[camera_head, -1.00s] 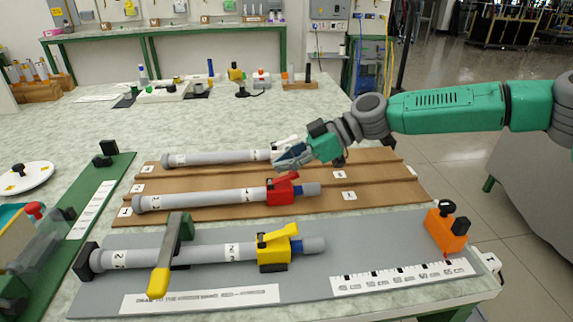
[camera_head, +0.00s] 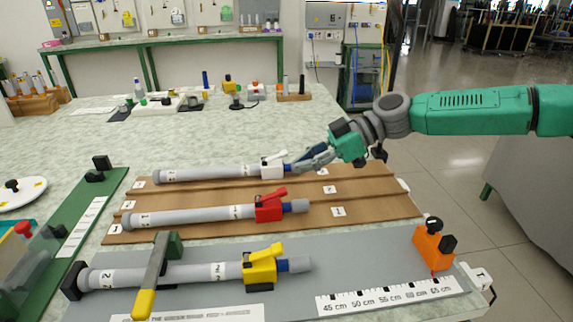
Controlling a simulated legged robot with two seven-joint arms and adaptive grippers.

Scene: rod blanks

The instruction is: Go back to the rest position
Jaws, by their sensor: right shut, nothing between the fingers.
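My right gripper (camera_head: 312,159) is shut and empty, at the right end of the far rod, by its blue tip. Whether it touches the tip I cannot tell. The far grey rod (camera_head: 210,174) lies on the brown grooved board with a white clamp (camera_head: 272,166) on it. The middle rod (camera_head: 190,216) lies on the same board with a red clamp (camera_head: 269,206). The near rod (camera_head: 200,272) lies on the grey mat with a yellow clamp (camera_head: 260,266), under a yellow-tipped lever (camera_head: 150,283). My left gripper is not in view.
The brown board (camera_head: 385,203) and grey mat (camera_head: 375,258) fill the front of the table. An orange block (camera_head: 433,249) stands at the mat's right, behind a ruler strip (camera_head: 390,295). A green board (camera_head: 88,220) lies at left. The table behind the rods is mostly clear.

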